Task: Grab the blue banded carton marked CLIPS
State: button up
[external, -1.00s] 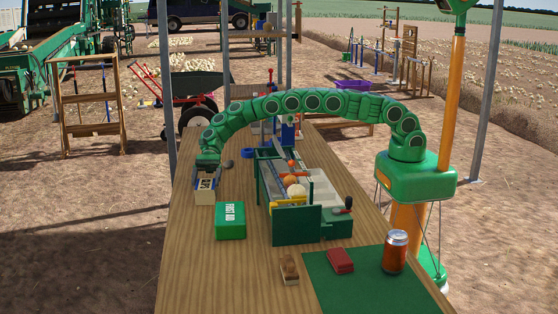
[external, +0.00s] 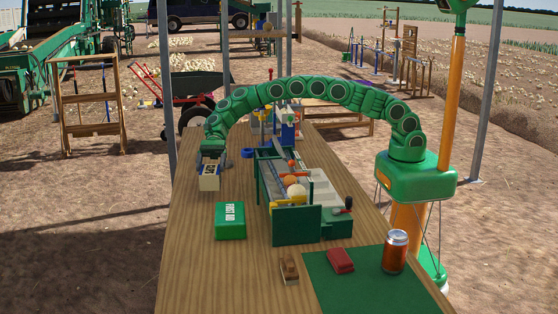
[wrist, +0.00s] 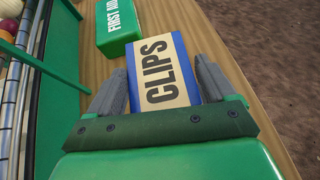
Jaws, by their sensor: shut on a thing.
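The CLIPS carton (wrist: 170,73) is cream with a blue band along its edges and black lettering. In the wrist view it sits between the two grey fingers of my gripper (wrist: 160,84). The fingers close on its sides. In the external view the carton (external: 208,183) hangs below my gripper (external: 212,164) over the left side of the table. It appears raised off the tabletop, with its lower end toward the green FIRST AID box.
The green FIRST AID box (external: 230,221) lies nearer the camera on the wooden table (external: 190,265). A green sorting machine (external: 296,226) with onions stands to the right. A brush (external: 289,270), a red block (external: 340,260) and a can (external: 395,252) are near the front.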

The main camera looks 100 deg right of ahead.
jog(key=s+r, duration=0.2)
jog(key=r, duration=0.1)
jog(key=shift+s+d+r, duration=0.1)
jog(key=shift+s+r, duration=0.1)
jog(key=shift+s, duration=0.15)
jog(key=s+d+r, duration=0.1)
jog(key=s+r, duration=0.3)
jog(key=s, duration=0.5)
